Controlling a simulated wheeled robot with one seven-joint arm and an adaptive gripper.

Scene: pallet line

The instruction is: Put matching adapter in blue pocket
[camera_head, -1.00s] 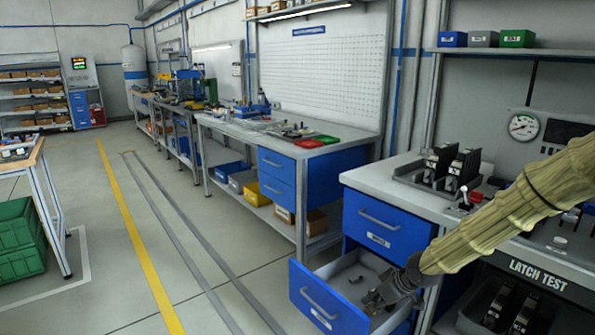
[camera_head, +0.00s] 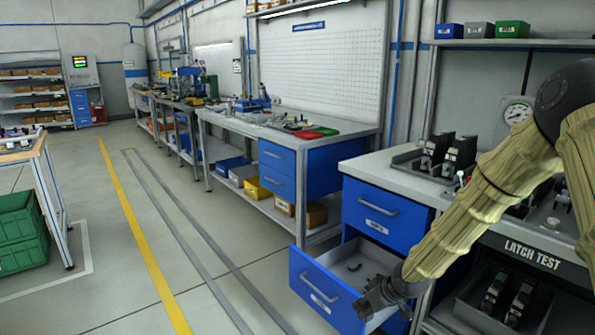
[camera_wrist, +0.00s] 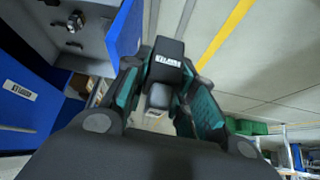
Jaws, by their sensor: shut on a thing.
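My gripper (camera_head: 374,296) is at the open blue drawer (camera_head: 322,296), over its front right part in the head view. In the wrist view my gripper (camera_wrist: 160,100) is shut on a dark block with a white label (camera_wrist: 168,58), which I take to be an adapter; the label is too small to read. In the head view the fingers hide the held block. A small dark part (camera_head: 354,267) lies on the drawer floor, and a metallic part shows in the drawer in the wrist view (camera_wrist: 75,20). I cannot make out a blue pocket for certain.
A closed blue drawer (camera_head: 385,209) is above the open one. The bench top carries a rack with black upright units (camera_head: 440,155). A "LATCH TEST" shelf (camera_head: 532,254) is at right. Blue, grey and green bins (camera_head: 480,30) stand on the upper shelf.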

